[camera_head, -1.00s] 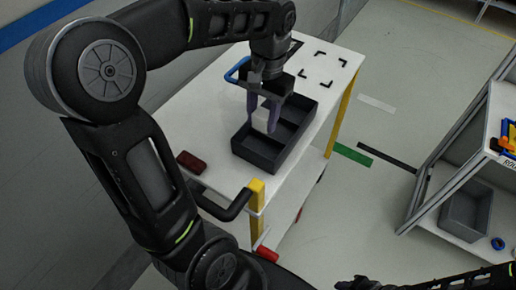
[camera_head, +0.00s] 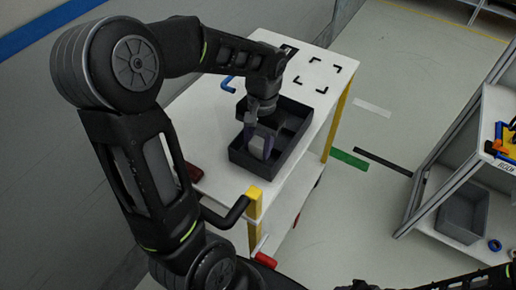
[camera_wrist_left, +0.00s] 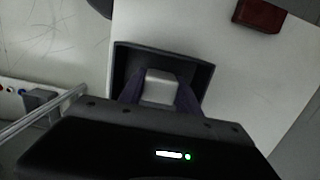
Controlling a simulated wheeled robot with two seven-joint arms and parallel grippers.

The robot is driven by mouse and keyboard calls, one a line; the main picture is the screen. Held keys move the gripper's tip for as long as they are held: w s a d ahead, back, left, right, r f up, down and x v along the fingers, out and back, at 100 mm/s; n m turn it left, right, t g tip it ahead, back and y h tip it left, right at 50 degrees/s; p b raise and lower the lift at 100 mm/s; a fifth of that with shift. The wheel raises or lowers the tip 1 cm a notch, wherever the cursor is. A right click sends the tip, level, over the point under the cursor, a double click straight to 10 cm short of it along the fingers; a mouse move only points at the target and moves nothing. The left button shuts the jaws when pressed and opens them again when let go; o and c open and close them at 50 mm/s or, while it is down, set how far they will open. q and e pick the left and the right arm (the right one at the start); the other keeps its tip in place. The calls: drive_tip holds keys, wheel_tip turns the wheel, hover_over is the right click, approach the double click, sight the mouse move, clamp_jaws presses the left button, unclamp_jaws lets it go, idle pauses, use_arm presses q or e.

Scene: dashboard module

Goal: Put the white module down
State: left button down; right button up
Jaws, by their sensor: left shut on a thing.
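The white module (camera_head: 259,145) is between the fingers of my left gripper (camera_head: 260,142) and inside or just over the near compartment of the dark grey bin (camera_head: 307,128). In the left wrist view the module (camera_wrist_left: 160,86) shows as a pale block with a purple-grey finger on each side. The bin's rim (camera_wrist_left: 163,48) surrounds it there. My left gripper is shut on the module. I cannot tell if the module touches the bin floor. My right gripper cannot be made out; only a dark part of that arm shows at the bottom right.
The bin stands on a white cart top (camera_head: 211,138) with yellow posts (camera_head: 254,204). A dark red block (camera_head: 193,173) lies left of the bin. A blue handle (camera_head: 228,84) is behind it. A shelf with a grey crate (camera_head: 464,214) stands at the right.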

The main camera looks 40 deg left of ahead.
sight(261, 139)
use_arm(q)
drive_tip(key=shift+f, duration=1.05)
drive_tip(key=shift+f, duration=0.15)
drive_tip(key=c, duration=0.9)
unclamp_jaws()
drive_tip(key=shift+o, duration=0.2)
drive_tip(key=r, duration=0.4)
drive_tip(key=w+r, duration=0.1)
drive_tip(key=r, duration=0.7)
drive_tip(key=shift+w+a+r, duration=0.1)
drive_tip(key=shift+w+r, duration=0.05)
drive_tip(key=shift+w, duration=0.05)
